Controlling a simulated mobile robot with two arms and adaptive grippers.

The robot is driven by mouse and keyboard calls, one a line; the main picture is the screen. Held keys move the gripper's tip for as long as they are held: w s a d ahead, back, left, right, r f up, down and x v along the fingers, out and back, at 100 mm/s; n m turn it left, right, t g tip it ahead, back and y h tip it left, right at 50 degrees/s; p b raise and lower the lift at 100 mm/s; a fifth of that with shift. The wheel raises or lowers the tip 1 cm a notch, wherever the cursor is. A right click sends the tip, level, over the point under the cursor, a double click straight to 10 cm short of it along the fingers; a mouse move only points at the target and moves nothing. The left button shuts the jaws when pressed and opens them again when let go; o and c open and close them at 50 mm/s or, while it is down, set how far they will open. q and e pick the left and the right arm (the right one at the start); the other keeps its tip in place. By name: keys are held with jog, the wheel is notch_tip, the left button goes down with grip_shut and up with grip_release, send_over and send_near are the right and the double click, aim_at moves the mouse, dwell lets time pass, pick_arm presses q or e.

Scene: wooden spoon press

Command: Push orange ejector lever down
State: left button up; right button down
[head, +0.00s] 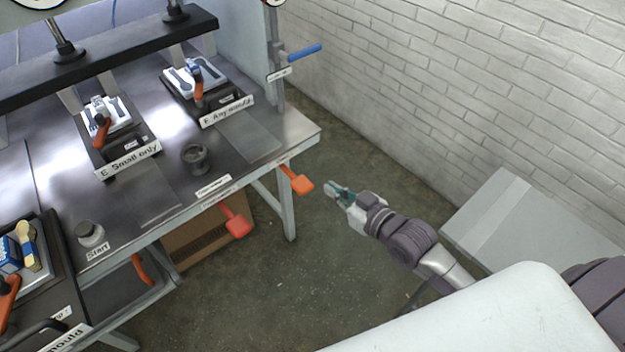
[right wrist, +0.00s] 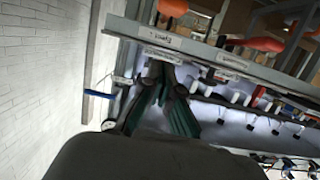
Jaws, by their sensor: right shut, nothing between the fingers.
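An orange lever (head: 299,182) sticks out below the front edge of the press table near its right corner, with a small label above it. A redder lever (head: 235,222) hangs to its left under the same edge. In the right wrist view, the fingers (right wrist: 165,104) show below the table edge, and two orange handles (right wrist: 172,8) are near the top. My left gripper is out of view.
The press table (head: 310,129) carries two mould stations with orange clamp handles (head: 101,131). A blue handle (head: 304,52) stands on a post at the back right. A grey surface (head: 530,225) is at the right. Open floor (head: 345,150) lies between table and brick wall.

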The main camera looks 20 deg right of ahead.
send_over(307, 188)
notch_tip(307, 188, down, 2)
jog(key=shift+d+f+p, duration=0.15)
jog(key=shift+p, duration=0.2)
notch_tip(307, 188, down, 3)
jog(key=shift+w+r, duration=0.1)
jog(key=shift+r, duration=0.05)
jog(key=shift+f, duration=0.75)
jog(key=shift+f, duration=0.1)
